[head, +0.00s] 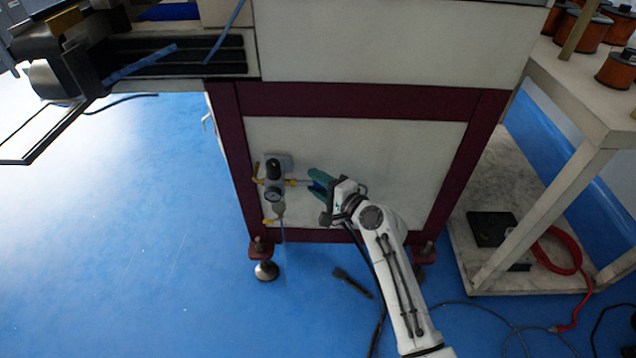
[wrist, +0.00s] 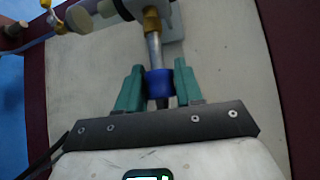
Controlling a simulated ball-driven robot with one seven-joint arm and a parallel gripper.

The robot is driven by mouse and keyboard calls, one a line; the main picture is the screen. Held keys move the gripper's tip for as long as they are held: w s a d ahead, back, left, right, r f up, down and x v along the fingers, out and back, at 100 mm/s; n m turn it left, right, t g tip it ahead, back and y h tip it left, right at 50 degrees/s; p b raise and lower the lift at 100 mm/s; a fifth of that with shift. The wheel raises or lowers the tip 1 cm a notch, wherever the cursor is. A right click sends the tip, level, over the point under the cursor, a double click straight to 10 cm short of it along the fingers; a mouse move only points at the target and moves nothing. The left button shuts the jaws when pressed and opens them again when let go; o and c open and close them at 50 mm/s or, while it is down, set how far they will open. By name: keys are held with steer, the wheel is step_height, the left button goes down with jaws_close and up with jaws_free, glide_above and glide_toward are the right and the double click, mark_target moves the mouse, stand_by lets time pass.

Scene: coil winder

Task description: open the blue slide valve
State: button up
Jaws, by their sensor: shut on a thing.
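The blue slide valve (wrist: 159,84) is a blue sleeve on a grey metal pipe in the wrist view. My gripper (wrist: 160,82) has green fingers on both sides of the blue sleeve and is shut on it. In the head view, my gripper (head: 318,183) is at the machine's lower panel, just right of the regulator. A bit of the blue sleeve shows between the fingers there, mostly hidden. A brass fitting (wrist: 152,22) sits on the pipe beyond the sleeve.
A regulator with a gauge (head: 272,194) is mounted on the white panel (head: 400,150) left of my gripper. A shelf table (head: 570,120) with copper spools stands at right. A dark tool-like object (head: 352,283) and cables lie on the blue floor.

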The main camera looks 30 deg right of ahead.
jaws_close()
steer(key=shift+w+a+p, duration=0.25)
steer(key=shift+w+a, duration=0.05)
steer(key=shift+a, duration=0.25)
steer(key=shift+w+a+p, duration=0.25)
steer(key=shift+a, duration=0.25)
steer(key=o, duration=0.6)
jaws_free()
steer(key=shift+o, duration=0.2)
steer(key=p+v, duration=0.2)
steer(key=v, duration=0.8)
steer(key=shift+s, duration=0.35)
steer(key=shift+d, duration=0.1)
